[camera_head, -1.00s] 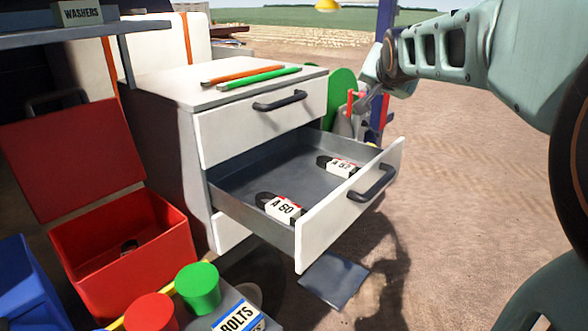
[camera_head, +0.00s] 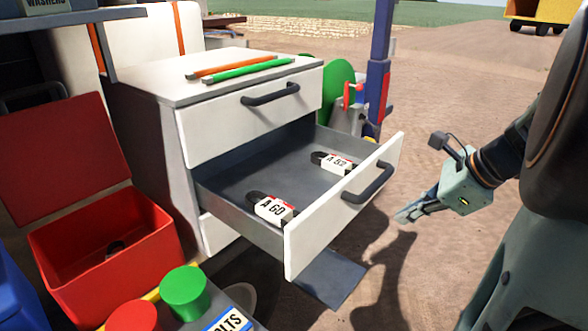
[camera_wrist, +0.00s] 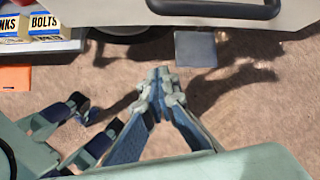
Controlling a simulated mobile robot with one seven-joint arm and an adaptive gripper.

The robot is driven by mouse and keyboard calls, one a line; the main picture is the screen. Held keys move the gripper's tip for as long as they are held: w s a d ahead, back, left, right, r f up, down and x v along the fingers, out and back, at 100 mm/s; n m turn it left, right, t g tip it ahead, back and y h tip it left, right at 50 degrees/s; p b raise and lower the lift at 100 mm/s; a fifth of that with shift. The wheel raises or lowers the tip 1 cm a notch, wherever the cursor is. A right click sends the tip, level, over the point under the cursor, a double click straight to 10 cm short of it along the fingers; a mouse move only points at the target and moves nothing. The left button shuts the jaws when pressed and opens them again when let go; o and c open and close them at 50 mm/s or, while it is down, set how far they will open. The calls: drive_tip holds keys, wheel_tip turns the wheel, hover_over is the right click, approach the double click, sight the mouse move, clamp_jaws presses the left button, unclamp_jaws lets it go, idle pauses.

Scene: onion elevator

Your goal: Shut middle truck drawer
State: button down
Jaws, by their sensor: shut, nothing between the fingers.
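The middle drawer (camera_head: 345,212) of the white cabinet (camera_head: 150,150) is pulled well out, with a dark bar handle (camera_head: 368,183) on its white front. Inside lie two dark items with white labels, A 60 (camera_head: 272,209) and A 52 (camera_head: 333,163). My gripper (camera_head: 402,216) is shut and empty, to the right of the drawer front and apart from it. In the wrist view my gripper (camera_wrist: 160,72) points up toward the drawer front (camera_wrist: 220,14) and its handle (camera_wrist: 215,8) at the top edge.
The top drawer (camera_head: 250,110) is shut; a green and an orange stick (camera_head: 235,68) lie on the cabinet top. An open red box (camera_head: 105,255) and green and red round pieces (camera_head: 185,292) stand at lower left. A dark flat plate (camera_head: 330,278) is below the drawer.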

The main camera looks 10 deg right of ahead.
drive_tip(key=m, duration=0.1)
drive_tip(key=m+t+y, duration=0.1)
drive_tip(key=m+y, duration=0.1)
approach(338, 220)
drive_tip(key=s+f+x, duration=0.1)
drive_tip(key=x, duration=0.4)
drive_tip(key=shift+w+a+r, duration=0.15)
drive_tip(key=shift+w+a, duration=0.05)
drive_tip(key=shift+w, duration=0.5)
